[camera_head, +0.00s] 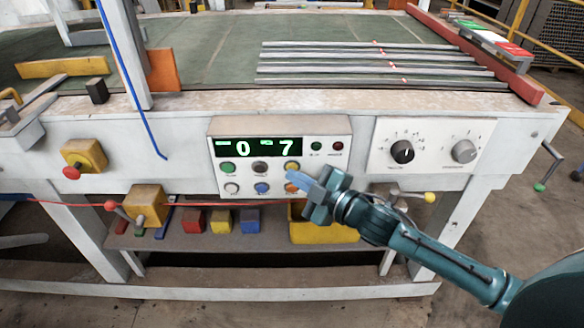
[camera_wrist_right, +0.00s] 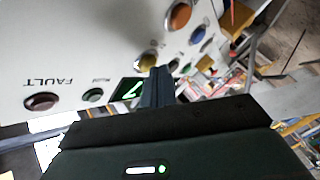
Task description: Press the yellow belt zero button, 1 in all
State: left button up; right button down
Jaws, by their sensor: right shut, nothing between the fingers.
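The yellow button (camera_head: 292,166) is at the right end of the upper button row on the white control box (camera_head: 341,160). My right gripper (camera_head: 292,177) is shut and empty, with its fingertips just below and in front of that button. In the right wrist view the yellow button (camera_wrist_right: 147,61) shows just beside the tips of the shut fingers (camera_wrist_right: 161,74). I cannot tell whether they touch it. The green display (camera_head: 258,147) shows lit characters including 0 and 7. My left gripper is not in view.
Other buttons are close by: green (camera_head: 227,168), dark (camera_head: 260,167), white (camera_head: 232,188), blue (camera_head: 262,188) and orange (camera_head: 291,188), partly behind my fingers. A dial panel (camera_head: 432,146) is to the right. A blue cord (camera_head: 133,88) hangs at left.

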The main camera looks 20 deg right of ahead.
jog(key=shift+w, duration=0.25)
dwell(0.5)
jog(key=shift+s+a+p, duration=0.15)
jog(key=shift+s+p, duration=0.2)
jog(key=shift+s, duration=0.4)
jog(key=shift+s, duration=0.1)
jog(key=s, duration=0.2)
jog(key=s+a+p, duration=0.1)
jog(key=s, duration=0.1)
jog(key=shift+s+a, duration=0.2)
jog(key=shift+s, duration=0.15)
dwell(0.4)
